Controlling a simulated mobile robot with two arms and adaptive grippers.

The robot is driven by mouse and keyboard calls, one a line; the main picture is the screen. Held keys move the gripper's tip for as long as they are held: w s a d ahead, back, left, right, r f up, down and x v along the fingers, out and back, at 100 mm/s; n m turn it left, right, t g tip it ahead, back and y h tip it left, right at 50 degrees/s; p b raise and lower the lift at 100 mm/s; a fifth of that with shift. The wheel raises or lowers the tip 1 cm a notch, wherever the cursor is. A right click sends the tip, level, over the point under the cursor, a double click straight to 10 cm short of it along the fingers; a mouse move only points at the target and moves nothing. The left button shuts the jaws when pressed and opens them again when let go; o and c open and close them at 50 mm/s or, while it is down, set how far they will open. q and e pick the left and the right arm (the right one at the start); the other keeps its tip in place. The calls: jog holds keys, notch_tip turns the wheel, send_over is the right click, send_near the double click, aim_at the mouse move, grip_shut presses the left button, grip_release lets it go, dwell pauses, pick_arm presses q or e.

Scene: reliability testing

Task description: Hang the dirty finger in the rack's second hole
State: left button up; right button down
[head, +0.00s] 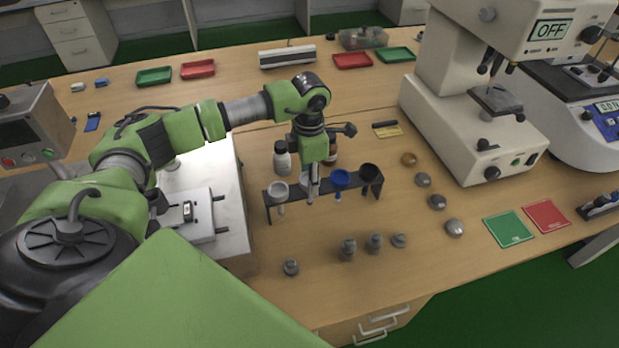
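The dark rack (356,193) stands on the wooden table as a narrow raised bar with several holes. A whitish cup-topped piece (280,190) hangs at its left end, a blue one (340,179) right of the middle and a black one (370,172) at the right end. My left gripper (312,188) points down over the second position from the left. A slim grey piece, possibly the dirty finger, shows below it at the rack. Whether it hangs in the hole or is held is unclear. The fingertips are too small to read. My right gripper is out of view.
Bottles (282,158) stand behind the rack. Several small grey metal parts (348,248) stand in front and to the right. A white tester (470,130) fills the back right, near green (508,228) and red (546,216) mats. A metal-topped box (235,225) lies left.

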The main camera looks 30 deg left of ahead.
pick_arm(q)
jog(key=shift+f, duration=0.25)
jog(key=o, duration=1.2)
jog(key=o, duration=0.6)
jog(key=shift+c, duration=0.2)
jog(key=shift+r, duration=0.1)
jog(key=shift+r+p, duration=2.1)
jog(key=shift+r, duration=1.35)
